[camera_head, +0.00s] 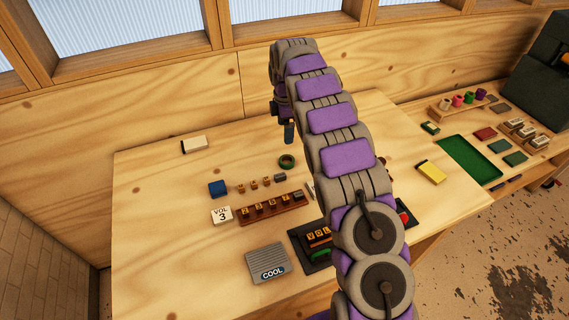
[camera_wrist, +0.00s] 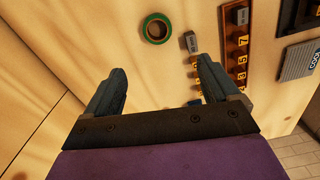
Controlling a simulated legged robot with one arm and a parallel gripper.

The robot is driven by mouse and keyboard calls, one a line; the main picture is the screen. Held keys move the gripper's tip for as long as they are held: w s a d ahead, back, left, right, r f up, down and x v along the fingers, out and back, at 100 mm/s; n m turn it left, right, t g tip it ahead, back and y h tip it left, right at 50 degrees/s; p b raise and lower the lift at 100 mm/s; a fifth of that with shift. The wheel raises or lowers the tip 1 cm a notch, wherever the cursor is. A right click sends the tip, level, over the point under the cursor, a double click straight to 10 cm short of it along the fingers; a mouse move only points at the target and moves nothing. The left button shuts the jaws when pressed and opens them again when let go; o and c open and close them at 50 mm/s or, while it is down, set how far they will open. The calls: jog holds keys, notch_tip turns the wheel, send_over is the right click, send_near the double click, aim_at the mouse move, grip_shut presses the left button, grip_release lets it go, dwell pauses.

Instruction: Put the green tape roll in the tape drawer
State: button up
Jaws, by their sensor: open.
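The green tape roll (camera_head: 287,161) lies flat on the wooden table, towards the back, in the head view. It also shows as a green ring with a bare centre at the top of the wrist view (camera_wrist: 156,28). My gripper (camera_head: 289,133) is above the table, just behind the roll in the head view. In the wrist view my gripper (camera_wrist: 160,72) has its two fingers wide apart with nothing between them, and the roll lies beyond the fingertips, untouched. I cannot make out a tape drawer in either view; my arm hides part of the table.
A wooden rack (camera_head: 272,210) of number blocks, a blue block (camera_head: 217,189) and a grey COOL plate (camera_head: 267,264) stand near the roll. A green tray (camera_head: 470,160) is on the right bench. The table's left side is mostly clear.

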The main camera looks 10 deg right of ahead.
jog(key=b, duration=0.2)
send_over(287, 157)
jog(key=s, duration=0.2)
jog(key=f, duration=0.9)
jog(key=shift+s+a+f, duration=0.2)
jog(key=shift+a+f, duration=0.05)
jog(key=shift+f, duration=0.05)
jog(key=shift+w+a+f, duration=0.1)
jog(key=shift+a+f, duration=0.05)
jog(key=shift+f, duration=0.2)
jog(key=f+b, duration=0.1)
jog(key=f, duration=0.3)
jog(key=shift+w+d+f+b, duration=0.15)
jog(key=shift+d+f+b, duration=0.05)
jog(key=shift+f+b, duration=0.15)
jog(key=c, duration=1.2)
jog(key=shift+r, duration=0.1)
jog(key=shift+c, duration=0.2)
